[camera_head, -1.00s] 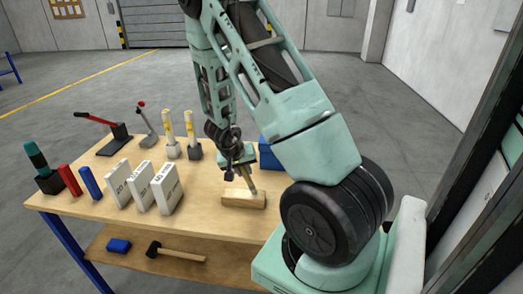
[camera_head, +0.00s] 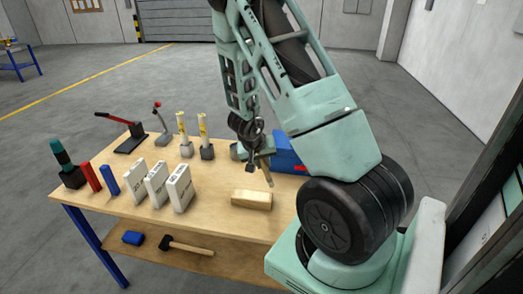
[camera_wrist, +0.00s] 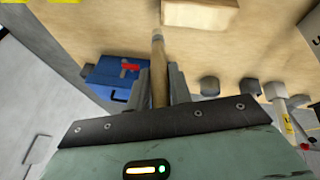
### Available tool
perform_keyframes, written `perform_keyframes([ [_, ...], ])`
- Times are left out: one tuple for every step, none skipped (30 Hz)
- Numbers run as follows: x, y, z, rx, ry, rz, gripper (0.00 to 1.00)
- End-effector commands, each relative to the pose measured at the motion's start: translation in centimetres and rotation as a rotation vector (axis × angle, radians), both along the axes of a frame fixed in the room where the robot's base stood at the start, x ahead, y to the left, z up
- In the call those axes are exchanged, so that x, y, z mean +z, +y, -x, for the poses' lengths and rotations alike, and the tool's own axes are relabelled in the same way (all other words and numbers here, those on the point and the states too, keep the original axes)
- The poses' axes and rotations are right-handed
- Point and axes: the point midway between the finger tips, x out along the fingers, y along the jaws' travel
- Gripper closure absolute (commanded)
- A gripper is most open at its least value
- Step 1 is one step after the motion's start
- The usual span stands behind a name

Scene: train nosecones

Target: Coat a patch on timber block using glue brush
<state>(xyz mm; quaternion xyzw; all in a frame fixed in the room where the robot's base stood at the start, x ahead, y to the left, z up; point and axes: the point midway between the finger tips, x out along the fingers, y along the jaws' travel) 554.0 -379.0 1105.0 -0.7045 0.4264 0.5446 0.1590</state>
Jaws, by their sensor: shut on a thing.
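The timber block (camera_head: 251,200) is a pale wooden bar lying on the workbench, and it also shows at the top edge of the wrist view (camera_wrist: 200,14). My gripper (camera_head: 258,165) is shut on the glue brush (camera_head: 267,177), and its fingers (camera_wrist: 158,85) clasp the wooden handle (camera_wrist: 158,70) in the wrist view. The brush slants downward, with its tip near the block's far right end and seemingly apart from it. I cannot make out a glue patch on the block.
A blue toolbox (camera_head: 286,150) with a red part stands behind the gripper. White boxes (camera_head: 157,184), red (camera_head: 91,178) and blue (camera_head: 108,180) pieces and several upright tools stand to the left. Bench room in front of the block is clear. A hammer (camera_head: 186,246) lies on the lower shelf.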

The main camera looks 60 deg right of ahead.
Motion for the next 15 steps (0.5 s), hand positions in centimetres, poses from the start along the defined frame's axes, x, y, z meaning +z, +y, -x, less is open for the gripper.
perform_keyframes([
  [0.9,-0.1,0.0,0.0,0.0,0.0,1.0],
  [1.2,-0.2,0.1,0.0,0.0,0.0,1.0],
  [1.5,-0.2,0.1,0.001,0.0,0.0,1.0],
  [1.8,-0.2,0.1,0.001,0.0,0.0,1.0],
  [2.0,-0.3,0.1,0.002,0.0,0.001,1.0],
  [2.2,-0.3,0.2,0.002,0.0,0.001,1.0],
  [2.4,-0.4,0.2,0.002,0.0,0.0,1.0],
  [2.5,-0.4,0.2,0.002,0.0,0.0,1.0],
  [2.6,-0.4,0.2,0.002,0.0,0.0,1.0],
  [2.6,-0.4,0.2,0.002,0.0,0.0,1.0],
  [2.6,-0.4,0.2,0.002,0.0,0.0,1.0],
  [2.5,-0.4,0.2,0.002,0.0,0.0,1.0],
  [2.5,-0.4,0.2,0.002,0.0,0.0,1.0],
  [2.5,-0.4,0.2,0.002,0.0,0.0,1.0],
  [2.4,-0.4,0.2,0.002,0.0,0.0,1.0],
])
